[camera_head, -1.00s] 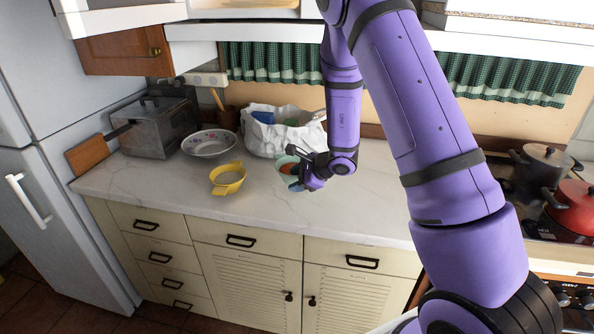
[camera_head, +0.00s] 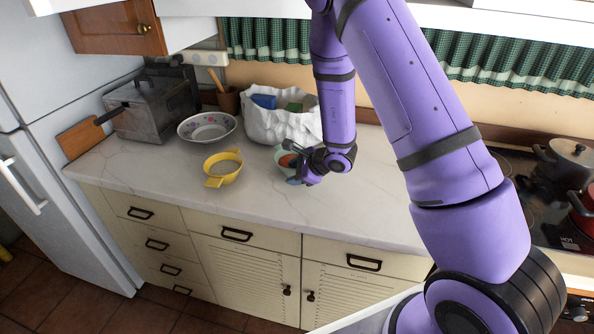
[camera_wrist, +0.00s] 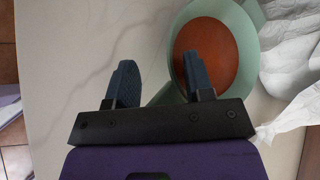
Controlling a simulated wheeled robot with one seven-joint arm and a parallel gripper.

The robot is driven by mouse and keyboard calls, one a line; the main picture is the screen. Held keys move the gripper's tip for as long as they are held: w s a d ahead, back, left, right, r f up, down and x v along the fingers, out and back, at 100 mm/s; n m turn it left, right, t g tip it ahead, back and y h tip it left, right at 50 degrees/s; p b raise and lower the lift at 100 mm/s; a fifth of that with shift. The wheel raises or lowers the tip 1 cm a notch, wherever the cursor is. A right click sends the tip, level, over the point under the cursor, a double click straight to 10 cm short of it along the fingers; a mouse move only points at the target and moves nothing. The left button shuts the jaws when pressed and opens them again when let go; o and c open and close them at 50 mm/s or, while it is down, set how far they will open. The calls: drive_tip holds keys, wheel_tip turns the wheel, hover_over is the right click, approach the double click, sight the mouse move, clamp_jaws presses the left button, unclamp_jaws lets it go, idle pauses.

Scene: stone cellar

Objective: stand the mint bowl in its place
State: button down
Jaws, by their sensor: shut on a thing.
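The mint bowl (camera_head: 280,165) is at the middle of the pale counter, in front of the white crumpled bag. In the wrist view the mint bowl (camera_wrist: 249,58) shows a round orange-brown inside. My gripper (camera_head: 297,176) is at its right front side in the head view. In the wrist view my gripper (camera_wrist: 158,64) has its two dark fingers on either side of a mint edge part, shut on the bowl. The arm hides part of the bowl in the head view. I cannot tell whether the bowl touches the counter.
A yellow two-handled bowl (camera_head: 223,172) stands to the left. Behind it are a flowered dish (camera_head: 207,127), a metal box (camera_head: 150,112) and the white bag (camera_head: 270,126). Pots (camera_head: 566,160) stand on the stove at right. The front counter strip (camera_head: 330,212) is clear.

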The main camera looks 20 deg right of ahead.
drive_tip(key=c, duration=0.8)
unclamp_jaws()
drive_tip(key=shift+f, duration=0.1)
drive_tip(key=o, duration=0.3)
